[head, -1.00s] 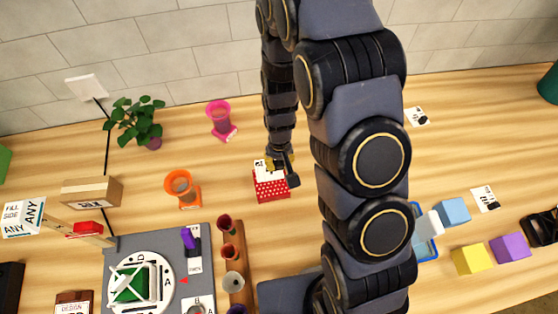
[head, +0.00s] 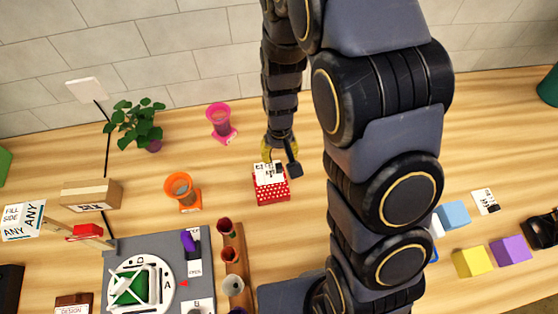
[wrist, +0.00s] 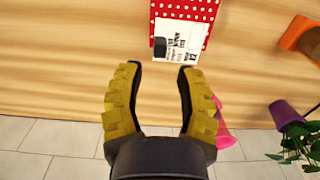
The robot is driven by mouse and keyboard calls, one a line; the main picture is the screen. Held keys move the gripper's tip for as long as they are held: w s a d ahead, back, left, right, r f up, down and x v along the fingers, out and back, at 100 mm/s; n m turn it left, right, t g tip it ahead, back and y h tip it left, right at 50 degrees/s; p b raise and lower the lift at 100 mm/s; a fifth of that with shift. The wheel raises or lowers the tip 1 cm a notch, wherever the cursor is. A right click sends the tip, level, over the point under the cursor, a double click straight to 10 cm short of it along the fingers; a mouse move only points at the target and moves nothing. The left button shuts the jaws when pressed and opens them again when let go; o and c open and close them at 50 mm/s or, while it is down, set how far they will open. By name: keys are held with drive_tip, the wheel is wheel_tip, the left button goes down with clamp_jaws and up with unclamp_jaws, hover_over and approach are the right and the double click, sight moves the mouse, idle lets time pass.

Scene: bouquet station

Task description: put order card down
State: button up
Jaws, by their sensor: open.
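The order card (head: 269,174) is white with black print. It lies against the red holder with white dots (head: 271,191), near the middle of the table. In the wrist view the card (wrist: 178,42) lies over the red dotted surface (wrist: 209,16), just beyond the fingertips. My gripper (head: 281,158) is behind the card in the head view. In the wrist view my gripper (wrist: 160,66) has its yellow-padded fingers apart with nothing between them. The card is clear of both fingers.
An orange cup (head: 180,187) stands left of the red holder and a pink cup (head: 219,119) behind it. A potted plant (head: 137,124) is further left. A wooden rack (head: 233,262) is in front. Bare table lies around the holder.

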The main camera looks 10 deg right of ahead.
sight(279, 165)
drive_tip(key=s+d+r, duration=0.1)
drive_tip(key=s+r, duration=0.4)
drive_tip(key=r, duration=0.3)
drive_tip(key=s+d+r, duration=0.1)
drive_tip(key=s+r, duration=0.3)
drive_tip(key=r, duration=0.4)
drive_tip(key=s+d+r+g, duration=0.1)
drive_tip(key=s+r, duration=0.4)
drive_tip(key=s, duration=0.6)
drive_tip(key=shift+s+d+g, duration=0.25)
drive_tip(key=shift+g, duration=0.15)
